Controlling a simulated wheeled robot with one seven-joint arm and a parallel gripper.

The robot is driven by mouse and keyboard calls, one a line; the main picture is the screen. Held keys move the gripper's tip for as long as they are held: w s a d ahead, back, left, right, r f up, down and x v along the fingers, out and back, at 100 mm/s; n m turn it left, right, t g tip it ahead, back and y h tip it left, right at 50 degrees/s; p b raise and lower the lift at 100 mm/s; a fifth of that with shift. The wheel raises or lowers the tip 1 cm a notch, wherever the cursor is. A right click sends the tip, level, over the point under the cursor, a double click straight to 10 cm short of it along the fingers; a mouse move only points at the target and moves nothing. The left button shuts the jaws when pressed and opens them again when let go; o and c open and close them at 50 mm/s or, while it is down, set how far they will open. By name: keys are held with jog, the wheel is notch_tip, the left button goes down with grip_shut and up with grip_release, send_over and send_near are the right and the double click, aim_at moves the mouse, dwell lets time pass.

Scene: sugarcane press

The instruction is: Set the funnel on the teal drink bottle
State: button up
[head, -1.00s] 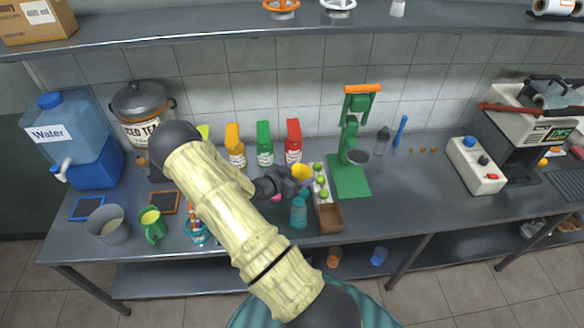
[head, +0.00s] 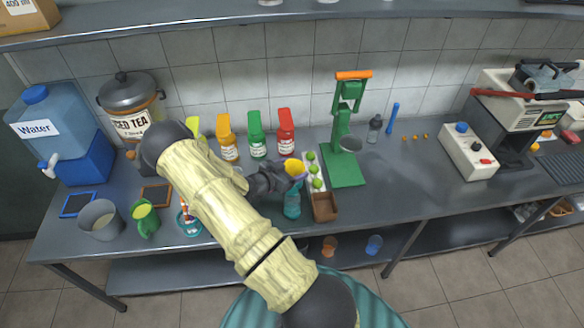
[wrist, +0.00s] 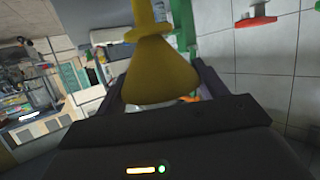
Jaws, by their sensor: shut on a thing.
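The yellow funnel (wrist: 160,75) is held between my gripper's fingers in the wrist view. In the head view the funnel (head: 295,170) is at my gripper (head: 282,178), just above and behind the teal drink bottle (head: 292,204). The bottle stands upright on the counter near its front edge. The funnel looks apart from the bottle, though the exact gap is hard to judge. The bottle cannot be made out in the wrist view.
A tray of green limes (head: 314,172) and a brown box (head: 325,207) stand right of the bottle, with a green press (head: 345,165) behind. Red (head: 286,134), green (head: 257,136) and orange (head: 227,140) sauce bottles line the back. The counter right of the press is partly clear.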

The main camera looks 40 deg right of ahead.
jog(key=shift+f+b, duration=1.25)
jog(key=shift+f, duration=0.75)
jog(key=shift+f+b, duration=0.1)
jog(key=shift+b, duration=0.3)
jog(key=o, duration=0.7)
jog(key=shift+w, duration=0.1)
jog(key=o, duration=0.3)
jog(key=shift+a, duration=0.1)
jog(key=shift+o, duration=0.2)
jog(key=shift+s, duration=0.2)
jog(key=shift+o, duration=0.3)
jog(key=shift+w, duration=0.1)
